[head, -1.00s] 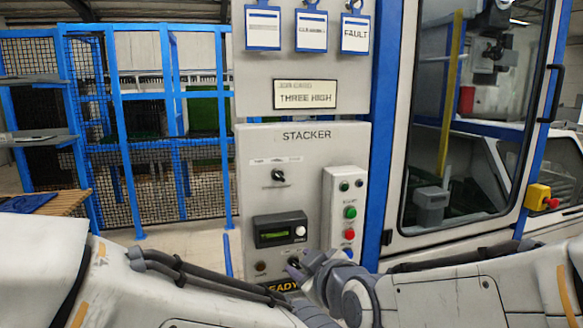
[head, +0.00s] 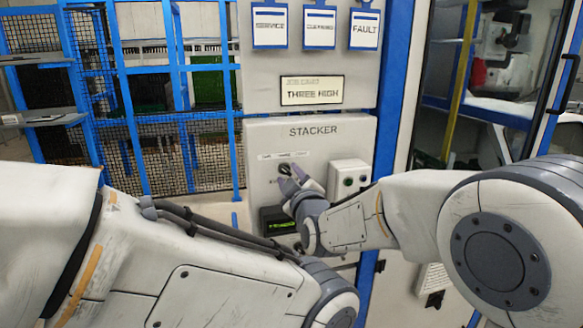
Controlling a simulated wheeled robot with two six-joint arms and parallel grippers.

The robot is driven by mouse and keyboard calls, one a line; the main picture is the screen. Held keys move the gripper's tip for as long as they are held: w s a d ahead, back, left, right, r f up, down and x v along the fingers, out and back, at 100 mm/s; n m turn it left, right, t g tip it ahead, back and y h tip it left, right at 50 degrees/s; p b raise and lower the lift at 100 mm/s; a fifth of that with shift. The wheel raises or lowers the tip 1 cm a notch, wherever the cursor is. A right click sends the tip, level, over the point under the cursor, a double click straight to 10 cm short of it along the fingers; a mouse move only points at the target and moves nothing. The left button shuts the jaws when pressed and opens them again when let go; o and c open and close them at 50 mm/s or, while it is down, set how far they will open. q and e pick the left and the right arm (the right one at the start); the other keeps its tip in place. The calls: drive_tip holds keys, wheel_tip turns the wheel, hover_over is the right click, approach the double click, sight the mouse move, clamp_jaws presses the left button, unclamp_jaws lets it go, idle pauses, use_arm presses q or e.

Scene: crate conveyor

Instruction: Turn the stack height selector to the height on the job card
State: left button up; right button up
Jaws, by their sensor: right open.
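The job card (head: 311,91) on the upper panel reads "THREE HIGH". The panel below, marked "STACKER" (head: 313,131), carries a dark rotary selector (head: 285,168) under a row of small labels. The labels are too blurred to read surely, and I cannot tell which one the knob points to. My right gripper (head: 291,180) is open just below and in front of the selector, its fingertips close to the knob. I cannot tell whether they touch it. My left arm crosses the lower left; its gripper is not in view.
A display unit (head: 276,221) sits below, partly hidden by my right gripper. A button box (head: 348,175) stands right of the selector, its lower part hidden by my right arm. Tags marked "SERVICE" (head: 269,24) and "FAULT" (head: 364,28) hang above. Blue mesh fencing (head: 185,140) stands left.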

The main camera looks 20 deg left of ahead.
drive_tip(key=shift+w+a, duration=0.25)
drive_tip(key=shift+w, duration=0.1)
clamp_jaws()
drive_tip(key=shift+f, duration=0.1)
